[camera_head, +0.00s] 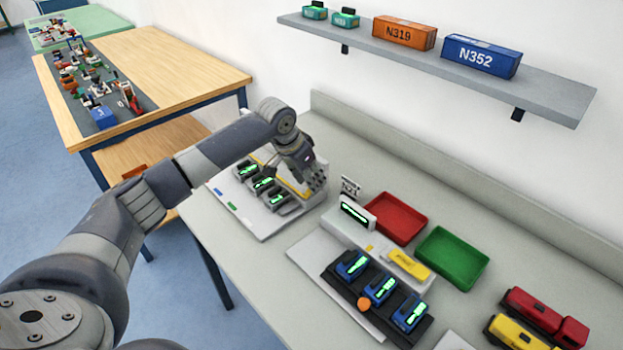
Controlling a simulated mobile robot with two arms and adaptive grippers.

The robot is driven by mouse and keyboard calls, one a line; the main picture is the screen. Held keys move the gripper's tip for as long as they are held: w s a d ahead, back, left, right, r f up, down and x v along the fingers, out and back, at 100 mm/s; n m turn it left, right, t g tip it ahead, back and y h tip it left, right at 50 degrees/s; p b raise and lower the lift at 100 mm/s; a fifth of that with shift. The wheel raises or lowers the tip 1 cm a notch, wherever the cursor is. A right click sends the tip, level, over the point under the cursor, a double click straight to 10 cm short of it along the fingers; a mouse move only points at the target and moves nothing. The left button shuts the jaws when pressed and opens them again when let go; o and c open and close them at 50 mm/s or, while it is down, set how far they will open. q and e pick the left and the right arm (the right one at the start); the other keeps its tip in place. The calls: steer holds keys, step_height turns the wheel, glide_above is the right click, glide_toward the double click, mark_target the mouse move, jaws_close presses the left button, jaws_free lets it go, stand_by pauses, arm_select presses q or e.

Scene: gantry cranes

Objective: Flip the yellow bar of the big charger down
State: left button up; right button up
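A white charger (239,209) stands on the left part of the grey bench, holding several dark batteries (263,183) with lit green displays. Its yellow bar (291,189) runs behind the batteries, partly hidden by my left gripper (317,183). The bar looks raised, but its exact tilt is hard to tell. My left gripper is over the back right part of this charger, close to the bar. I cannot tell whether it touches the bar, or whether its fingers are open or shut. My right gripper is out of view.
A second charger (327,268) with blue batteries and a yellow piece (408,264) stands to the right. Beside it are a red tray (398,218) and a green tray (452,258). Toy vehicles (541,318) stand front right. A shelf (428,62) hangs above.

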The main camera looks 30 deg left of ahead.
arm_select(q)
steer(key=shift+x, duration=0.95)
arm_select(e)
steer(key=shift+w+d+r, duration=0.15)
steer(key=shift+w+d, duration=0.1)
arm_select(q)
steer(key=shift+c, duration=0.3)
jaws_close()
